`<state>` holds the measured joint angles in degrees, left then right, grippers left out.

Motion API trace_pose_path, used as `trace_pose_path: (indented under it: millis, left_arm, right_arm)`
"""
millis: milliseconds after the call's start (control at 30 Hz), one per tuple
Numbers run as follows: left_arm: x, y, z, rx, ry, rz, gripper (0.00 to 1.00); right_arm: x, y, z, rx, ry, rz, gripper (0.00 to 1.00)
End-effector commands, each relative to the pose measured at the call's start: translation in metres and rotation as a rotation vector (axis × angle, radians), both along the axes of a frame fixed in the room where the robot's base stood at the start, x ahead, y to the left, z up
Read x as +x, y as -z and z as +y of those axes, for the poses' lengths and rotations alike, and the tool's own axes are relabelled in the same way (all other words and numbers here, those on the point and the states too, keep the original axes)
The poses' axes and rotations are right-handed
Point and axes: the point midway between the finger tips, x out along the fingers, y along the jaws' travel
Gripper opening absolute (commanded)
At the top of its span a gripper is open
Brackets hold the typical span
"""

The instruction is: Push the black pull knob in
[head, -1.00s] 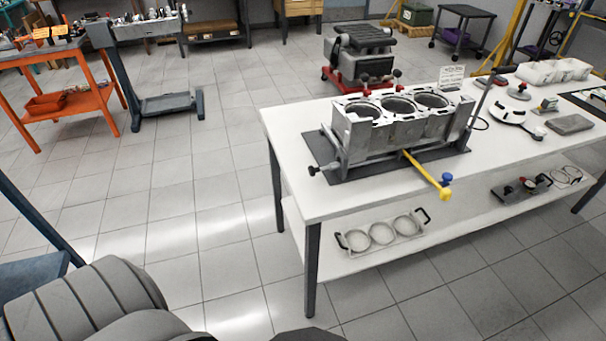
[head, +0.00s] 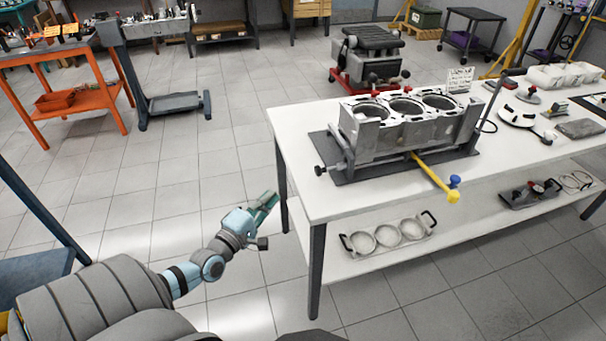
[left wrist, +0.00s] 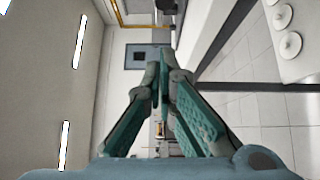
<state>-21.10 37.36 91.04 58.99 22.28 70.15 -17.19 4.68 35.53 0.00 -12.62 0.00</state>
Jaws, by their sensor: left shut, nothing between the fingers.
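The black pull knob (head: 320,170) sticks out on a short rod at the left end of the engine block fixture (head: 362,173), near the left edge of the white workbench. A grey engine block (head: 405,130) sits in this fixture. My left gripper (head: 270,198) is shut and empty, left of the bench and apart from the knob, lower in the picture. Its fingers (left wrist: 160,75) show closed together in the left wrist view, with nothing between them. The knob cannot be made out in the left wrist view. My right gripper is not in view.
The white workbench (head: 300,195) has a lower shelf with a ring tray (head: 388,238). An orange cart (head: 75,85) stands at the back left.

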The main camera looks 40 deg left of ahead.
Motion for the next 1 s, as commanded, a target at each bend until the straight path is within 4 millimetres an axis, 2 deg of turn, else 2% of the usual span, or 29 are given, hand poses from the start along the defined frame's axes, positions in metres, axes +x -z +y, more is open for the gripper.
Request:
trace_pose_path:
  millis: [167,267,467,700,900,1000]
  left_arm:
    - [0.002,0.001,0.0,0.002,0.0,0.002,0.0]
    - [0.011,0.002,0.001,0.003,-0.001,0.0,0.0]
    - [0.047,0.003,0.006,0.004,-0.001,0.0,0.0]
    - [0.099,0.005,0.013,0.003,-0.001,-0.001,0.0]
    - [0.124,0.001,-0.006,0.002,-0.001,0.003,0.0]
    - [0.129,0.0,-0.01,0.004,0.0,0.003,0.0]
  right_arm:
    - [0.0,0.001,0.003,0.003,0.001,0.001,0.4]
    - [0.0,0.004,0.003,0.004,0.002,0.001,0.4]
    - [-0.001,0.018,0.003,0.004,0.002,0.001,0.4]
    - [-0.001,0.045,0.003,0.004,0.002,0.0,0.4]
    - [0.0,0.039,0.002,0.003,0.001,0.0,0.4]
    - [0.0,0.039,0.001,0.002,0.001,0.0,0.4]
